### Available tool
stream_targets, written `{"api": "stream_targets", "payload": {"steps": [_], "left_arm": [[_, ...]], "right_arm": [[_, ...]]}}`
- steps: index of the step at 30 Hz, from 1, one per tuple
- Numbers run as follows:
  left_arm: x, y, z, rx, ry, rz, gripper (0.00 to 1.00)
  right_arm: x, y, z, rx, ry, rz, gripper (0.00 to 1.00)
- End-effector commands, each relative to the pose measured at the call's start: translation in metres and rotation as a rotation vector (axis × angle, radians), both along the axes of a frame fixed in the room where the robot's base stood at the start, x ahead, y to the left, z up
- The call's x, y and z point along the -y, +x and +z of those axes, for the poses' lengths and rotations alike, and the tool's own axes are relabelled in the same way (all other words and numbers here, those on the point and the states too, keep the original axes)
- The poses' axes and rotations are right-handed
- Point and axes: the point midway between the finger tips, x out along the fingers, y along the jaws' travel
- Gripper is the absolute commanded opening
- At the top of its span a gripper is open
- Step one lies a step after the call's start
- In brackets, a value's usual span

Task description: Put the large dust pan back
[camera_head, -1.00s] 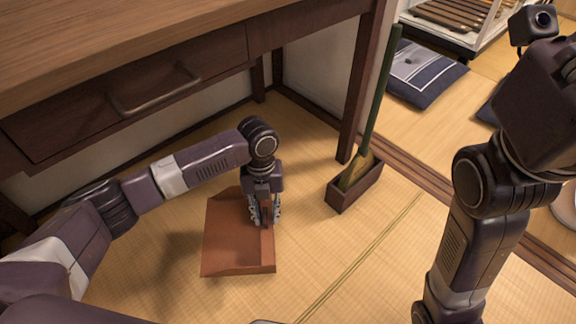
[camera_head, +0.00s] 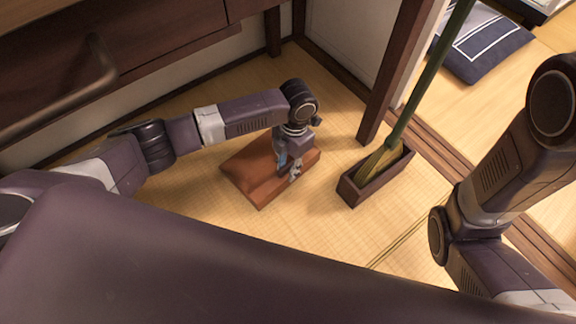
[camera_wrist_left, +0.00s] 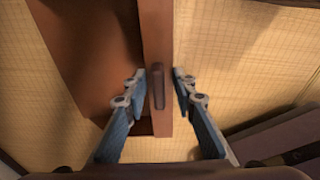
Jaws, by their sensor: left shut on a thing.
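The large dust pan (camera_head: 250,168) is a flat reddish-brown pan low over the tatami, under my left forearm. I cannot tell whether it touches the floor. My left gripper (camera_head: 289,167) points down at the pan's back edge and hides part of it. In the left wrist view the pan (camera_wrist_left: 88,45) lies to the left, and its long straight back bar runs between the blue fingers of the left gripper (camera_wrist_left: 158,90), which is shut on it. My right arm shows at the right of the head view, but its gripper is out of the picture.
A dark wooden box (camera_head: 352,190) holding an upright green-handled broom (camera_head: 420,85) stands just right of the pan. A drawer with a handle (camera_head: 70,92) overhangs at the left. Bare tatami (camera_head: 325,228) lies in front.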

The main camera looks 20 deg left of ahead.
Motion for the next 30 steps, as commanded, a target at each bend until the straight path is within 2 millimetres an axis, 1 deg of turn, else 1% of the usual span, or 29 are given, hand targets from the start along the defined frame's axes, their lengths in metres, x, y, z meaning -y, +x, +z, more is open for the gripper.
{"api": "stream_targets", "payload": {"steps": [4,12,13,18,26,29,30], "left_arm": [[0.000,0.001,-0.007,0.001,0.000,0.002,0.01],[0.000,0.001,-0.008,0.001,0.000,0.002,0.01],[0.000,0.001,-0.008,0.001,0.000,0.002,0.28],[0.000,0.001,-0.008,0.001,0.000,0.002,0.45],[0.000,0.000,-0.009,0.000,-0.001,0.002,0.45],[0.001,0.002,-0.003,0.001,-0.002,0.002,0.45],[0.001,0.003,0.002,0.002,-0.001,0.002,0.45]], "right_arm": [[0.000,0.000,0.001,0.000,0.000,0.000,0.35],[0.000,0.000,0.001,0.001,0.000,0.000,0.35],[0.000,0.000,0.001,0.001,0.000,0.000,0.35],[0.000,0.000,0.001,0.001,-0.001,0.000,0.35],[0.000,0.001,0.001,-0.001,0.001,0.000,0.35],[0.000,0.001,0.001,-0.002,0.000,0.000,0.35],[0.000,0.001,0.001,-0.002,0.000,0.000,0.35]]}}
